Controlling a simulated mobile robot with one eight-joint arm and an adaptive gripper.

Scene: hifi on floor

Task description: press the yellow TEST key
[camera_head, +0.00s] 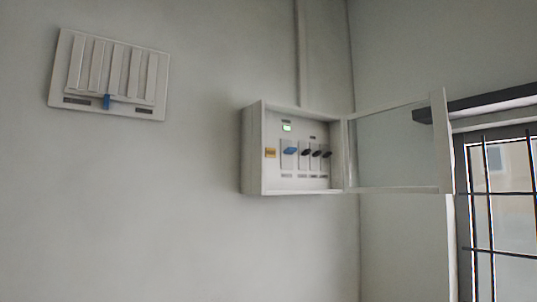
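A small yellow-orange key (270,153) sits at the left side of the panel inside an open white wall box (251,150). Its lettering is too small to read. To its right on the same panel are a blue lever (291,150) and several black levers (316,153). A green lit indicator (287,127) is above the blue lever. My gripper is not in view.
The box's clear framed door (440,140) stands swung open to the right. A white louvred panel with a blue tab (107,101) is on the wall at upper left. A barred window (500,200) and dark ledge (485,103) are at right. The wall below the box is bare.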

